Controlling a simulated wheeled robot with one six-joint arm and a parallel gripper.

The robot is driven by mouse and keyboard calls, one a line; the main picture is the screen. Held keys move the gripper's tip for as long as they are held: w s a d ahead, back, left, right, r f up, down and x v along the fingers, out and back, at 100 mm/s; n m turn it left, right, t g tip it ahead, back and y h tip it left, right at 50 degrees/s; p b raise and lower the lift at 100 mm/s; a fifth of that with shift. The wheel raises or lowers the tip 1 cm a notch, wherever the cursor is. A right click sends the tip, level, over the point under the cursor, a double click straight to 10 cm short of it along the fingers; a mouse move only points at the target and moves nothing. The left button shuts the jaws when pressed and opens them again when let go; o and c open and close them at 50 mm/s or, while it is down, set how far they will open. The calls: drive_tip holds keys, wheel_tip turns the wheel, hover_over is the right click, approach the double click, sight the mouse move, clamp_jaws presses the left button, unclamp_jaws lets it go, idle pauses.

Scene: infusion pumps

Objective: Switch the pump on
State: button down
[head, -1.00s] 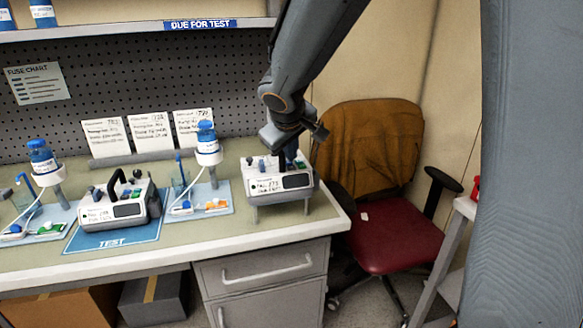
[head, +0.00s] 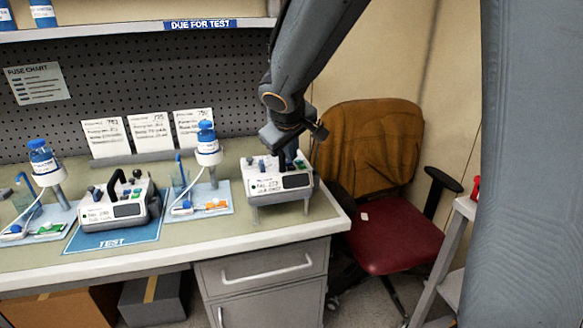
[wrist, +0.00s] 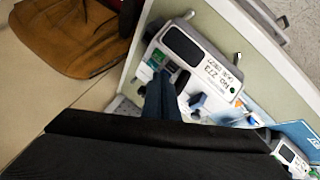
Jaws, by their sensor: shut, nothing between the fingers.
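Two pumps stand on the bench in the head view. One pump (head: 279,183) stands on legs at the right end of the bench, with a dark screen, a handwritten label and small controls on top. The other pump (head: 115,207) has a black carry handle and sits on the blue TEST mat (head: 120,238). My gripper (head: 290,156) is shut and empty, pointing down at the top of the right pump. In the wrist view my gripper's fingers (wrist: 160,98) reach over that pump (wrist: 205,62), beside its green and dark controls. I cannot tell whether the fingertips touch it.
Blue-capped bottles on stands (head: 207,145) and small trays (head: 200,200) stand beside the pumps. Cards (head: 150,132) lean along the pegboard. A shelf (head: 120,30) overhangs the back. A red chair (head: 392,240) stands right of the bench.

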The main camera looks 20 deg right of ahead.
sight(291, 168)
drive_tip(key=shift+f+b, duration=0.3)
drive_tip(key=shift+b, duration=0.05)
drive_tip(key=shift+f, duration=0.15)
drive_tip(key=shift+f+b, duration=0.35)
drive_tip(key=shift+b, duration=0.3)
idle(0.7)
drive_tip(key=shift+s+f+b, duration=0.25)
drive_tip(key=shift+f+b, duration=0.1)
drive_tip(key=shift+f, duration=0.2)
idle(0.5)
drive_tip(key=shift+r, duration=0.1)
drive_tip(key=shift+w+r+p, duration=0.15)
drive_tip(key=shift+r+p, duration=0.5)
drive_tip(key=shift+r, duration=0.4)
wheel_tip(291, 168, up, 5)
drive_tip(key=p, duration=0.4)
